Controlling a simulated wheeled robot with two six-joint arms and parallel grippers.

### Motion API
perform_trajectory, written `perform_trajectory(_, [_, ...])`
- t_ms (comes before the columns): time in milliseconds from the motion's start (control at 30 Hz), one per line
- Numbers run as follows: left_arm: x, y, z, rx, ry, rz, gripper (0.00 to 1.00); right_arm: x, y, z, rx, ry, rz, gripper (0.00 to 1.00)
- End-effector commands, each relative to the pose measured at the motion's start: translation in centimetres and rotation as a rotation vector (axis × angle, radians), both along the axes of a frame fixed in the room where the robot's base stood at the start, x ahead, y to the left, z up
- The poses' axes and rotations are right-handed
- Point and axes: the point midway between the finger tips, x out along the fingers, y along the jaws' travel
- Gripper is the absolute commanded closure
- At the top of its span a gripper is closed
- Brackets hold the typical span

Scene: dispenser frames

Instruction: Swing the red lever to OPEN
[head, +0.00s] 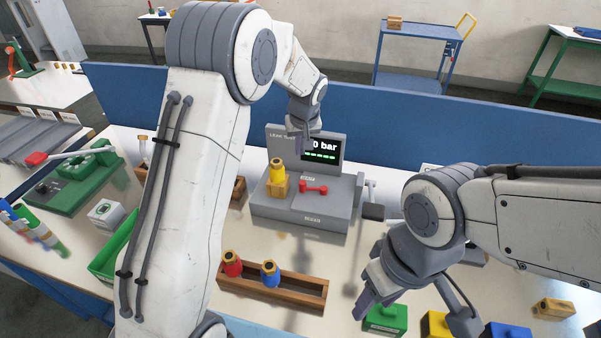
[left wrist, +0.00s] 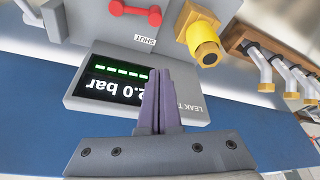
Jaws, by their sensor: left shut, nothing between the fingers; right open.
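The red lever (head: 314,189) lies roughly crosswise on the sloped top of the grey leak tester (head: 290,212). A small label sits above it and another below it in the head view; their words are too small to read there. In the left wrist view the red lever (left wrist: 135,8) is at the top edge, near a label reading SHUT (left wrist: 145,41). My left gripper (head: 300,148) is shut and empty in front of the display, apart from the lever; its fingers (left wrist: 157,85) overlap the display's edge. My right gripper (head: 372,298) is open and empty at lower right.
A yellow-and-brass fitting (head: 278,173) stands on the tester left of the lever. The display (head: 323,148) reads a bar value with green bars. A wooden rack (head: 290,290) with red and blue fittings stands in front. A green block (head: 386,319) is near my right gripper.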

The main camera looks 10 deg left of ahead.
Motion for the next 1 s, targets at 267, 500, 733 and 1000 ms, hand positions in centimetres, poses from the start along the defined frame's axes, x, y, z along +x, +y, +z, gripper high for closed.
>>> perform_trajectory(267, [0.3, 0.1, -1.1, 0.0, 0.003, -0.002, 1.0, 0.0, 0.0, 0.6, 0.0, 0.0, 0.0, 0.5])
perform_trajectory(500, [1.6, 0.8, -5.5, 0.001, 0.007, -0.003, 1.0, 0.0, 0.0, 2.3, 0.0, 0.0, -0.001, 0.5])
perform_trajectory(733, [2.7, 1.1, -9.3, 0.0, 0.003, -0.005, 1.0, 0.0, 0.0, 3.9, 0.0, 0.0, -0.002, 0.5])
perform_trajectory(1000, [-0.3, -0.3, -9.3, 0.0, 0.002, -0.006, 1.0, 0.0, 0.0, 4.7, 0.0, 0.0, 0.0, 0.5])
